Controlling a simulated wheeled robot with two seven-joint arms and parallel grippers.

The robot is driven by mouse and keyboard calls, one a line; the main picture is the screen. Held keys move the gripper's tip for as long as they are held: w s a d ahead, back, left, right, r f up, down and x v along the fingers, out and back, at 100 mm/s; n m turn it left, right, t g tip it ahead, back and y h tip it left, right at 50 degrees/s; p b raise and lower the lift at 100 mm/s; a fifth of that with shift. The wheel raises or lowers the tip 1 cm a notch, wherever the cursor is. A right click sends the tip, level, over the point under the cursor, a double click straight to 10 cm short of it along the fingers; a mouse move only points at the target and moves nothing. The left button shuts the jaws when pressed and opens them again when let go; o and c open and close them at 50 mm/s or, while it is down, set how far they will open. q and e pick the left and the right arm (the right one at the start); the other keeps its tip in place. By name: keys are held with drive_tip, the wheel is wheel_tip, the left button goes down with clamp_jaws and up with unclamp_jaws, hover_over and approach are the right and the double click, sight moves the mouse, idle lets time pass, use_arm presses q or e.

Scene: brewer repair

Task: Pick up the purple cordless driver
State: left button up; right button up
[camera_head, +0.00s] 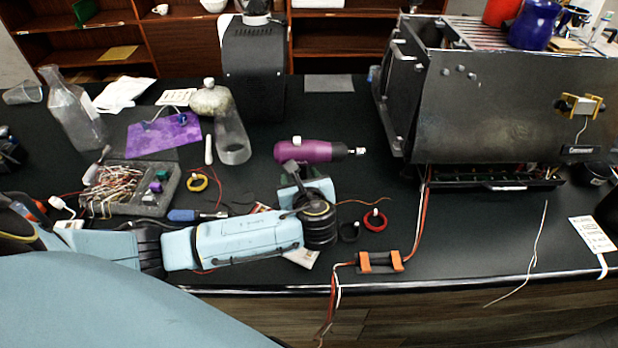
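The purple cordless driver (312,151) lies on the dark counter in the middle of the head view. Its purple body lies roughly sideways, with its metal tip pointing right and a small white piece on top. My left arm comes in from the left, and my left gripper (291,169) is at the near side of the driver, overlapping its lower left part. The wrist and gripper hide what lies below the body there. I cannot tell whether the fingers touch the driver or how far apart they are. My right gripper is out of view.
A large metal brewer (490,100) stands at the right, with red and white wires hanging to an orange-ended connector (380,262). A glass flask (232,135), a purple cloth (163,134) and a grey parts tray (130,205) lie left. A black grinder (253,70) stands behind.

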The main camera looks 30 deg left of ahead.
use_arm(q)
clamp_jaws()
drive_tip(key=shift+w+r, duration=0.1)
drive_tip(key=shift+r, duration=0.05)
idle(0.4)
